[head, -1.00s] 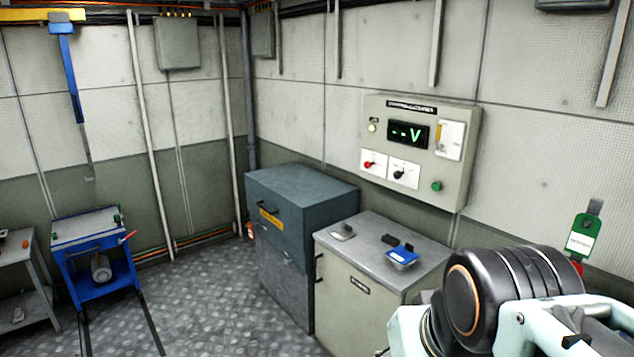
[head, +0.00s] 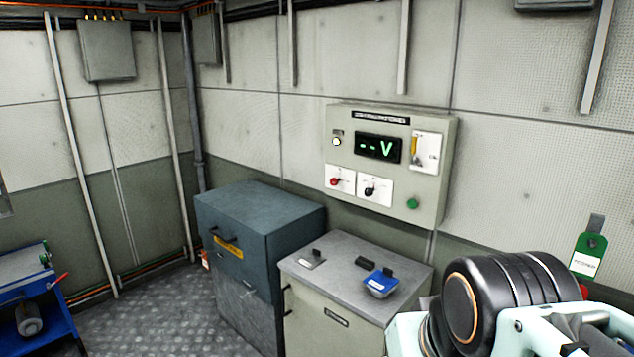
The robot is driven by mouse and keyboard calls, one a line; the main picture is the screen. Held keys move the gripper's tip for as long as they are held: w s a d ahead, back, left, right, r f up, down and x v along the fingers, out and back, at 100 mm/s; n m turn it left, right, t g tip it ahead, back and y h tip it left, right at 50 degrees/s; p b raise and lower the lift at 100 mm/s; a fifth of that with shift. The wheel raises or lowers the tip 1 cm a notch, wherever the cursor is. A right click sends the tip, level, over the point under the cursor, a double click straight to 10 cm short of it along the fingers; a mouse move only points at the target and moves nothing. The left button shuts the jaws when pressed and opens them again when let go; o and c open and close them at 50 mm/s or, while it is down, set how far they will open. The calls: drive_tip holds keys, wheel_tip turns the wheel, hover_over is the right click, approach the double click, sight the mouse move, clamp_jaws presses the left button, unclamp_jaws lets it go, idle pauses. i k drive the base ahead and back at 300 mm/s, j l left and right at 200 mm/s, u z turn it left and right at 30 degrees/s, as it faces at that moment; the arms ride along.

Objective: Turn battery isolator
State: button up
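A beige control panel (head: 440,170) hangs on the right wall, with a display reading "--V" (head: 378,148). Below the display are two rotary switches on white plates, one with a red knob (head: 336,182) and one with a black knob (head: 369,190). Their labels are too small to read, so I cannot tell which control is the battery isolator. A green button (head: 412,203), a pale round lamp (head: 337,142) and a plate with a yellow strip (head: 425,152) are also on the panel. My folded arm fills the lower right; my gripper is not in view.
A grey cabinet (head: 310,325) under the panel holds a blue tray (head: 381,283) and small dark items. A dark blue-grey cabinet (head: 260,220) stands beside it. A blue trolley (head: 25,285) is at far left. Patterned floor (head: 150,310) between them is clear. A green tag (head: 590,250) hangs at right.

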sight(334, 181)
drive_tip(key=i+j+z, duration=0.25)
drive_tip(key=i+j, duration=0.35)
drive_tip(key=i+j+z, duration=0.3)
drive_tip(key=i+j, duration=0.25)
drive_tip(key=j, duration=0.2)
